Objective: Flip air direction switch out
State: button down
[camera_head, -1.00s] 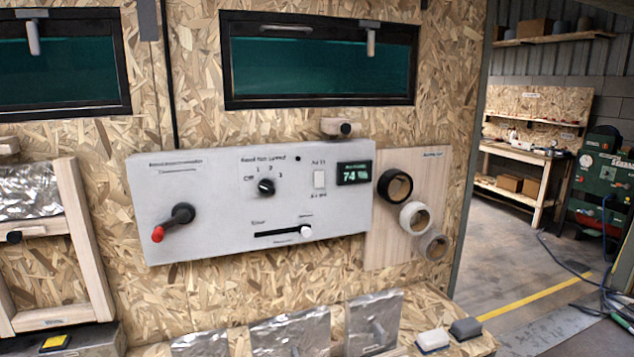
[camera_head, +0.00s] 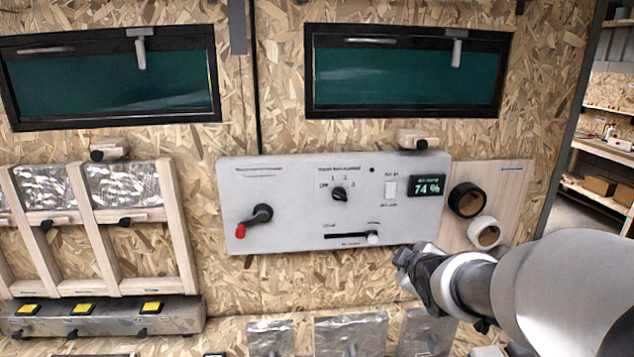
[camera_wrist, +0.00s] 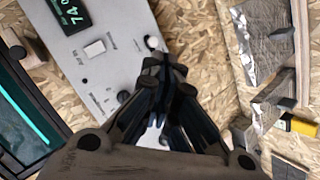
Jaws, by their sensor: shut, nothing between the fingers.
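The air direction switch appears to be the small white rocker (camera_head: 391,189) on the grey control panel (camera_head: 285,185), just left of the lit 74 % display (camera_head: 426,186). Its small labels are too blurred to read. In the wrist view the rocker (camera_wrist: 94,48) sits left of my fingers. My gripper (camera_head: 405,257) is in front of the panel's lower right edge, below and slightly right of the rocker. In the wrist view my gripper (camera_wrist: 164,66) has its fingertips together with nothing between them. It is apart from the rocker.
The panel also bears a red-tipped lever (camera_head: 252,220), a black rotary knob (camera_head: 340,193) and a white slider knob (camera_head: 373,237). The slider knob is close to my fingertips in the wrist view.

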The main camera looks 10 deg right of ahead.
aim_at(386, 197)
jog(key=w+d+r+n+t+y+p, duration=0.1)
jog(key=w+d+n+t+p, duration=0.1)
jog(key=w, duration=0.4)
jog(key=w+d+r+n+t+y+p, duration=0.1)
jog(key=w+d+n+t+p, duration=0.2)
jog(key=w+n+p, duration=0.2)
jog(key=shift+w+r+n, duration=0.25)
jog(key=shift+w+n, duration=0.4)
jog(key=shift+n, duration=0.05)
jog(key=shift+w, duration=0.1)
jog(key=w, duration=0.4)
jog(key=w+f+p, duration=0.1)
jog(key=w, duration=0.4)
jog(key=w+p, duration=0.1)
jog(key=w, duration=0.3)
jog(key=shift+w+d+f, duration=0.1)
jog(key=shift+w+f, duration=0.2)
jog(key=shift+w, duration=0.05)
jog(key=shift+f, duration=0.1)
